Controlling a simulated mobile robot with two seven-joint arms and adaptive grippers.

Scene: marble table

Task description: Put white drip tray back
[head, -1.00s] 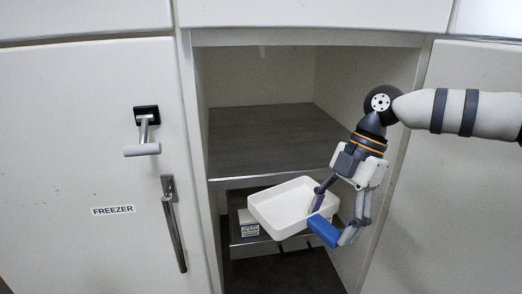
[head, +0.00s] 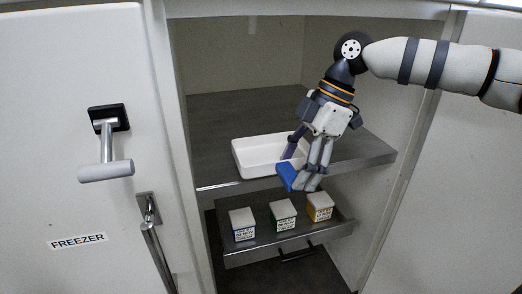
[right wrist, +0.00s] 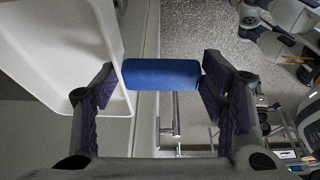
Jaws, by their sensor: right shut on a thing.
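The white drip tray (head: 252,156) is a shallow, open, empty tray at the front of the upper shelf (head: 361,153). I cannot tell whether it rests on the shelf or hangs just above it. In the right wrist view the blue block (right wrist: 161,75) is between my fingers (right wrist: 160,98), with the tray (right wrist: 55,50) at the left. My left gripper is not in view.
A lower metal shelf (head: 236,259) holds three small labelled boxes (head: 242,225) (head: 283,215) (head: 319,207). Free room lies behind the tray on the upper shelf. The freezer door (head: 45,150) with handles is at the left.

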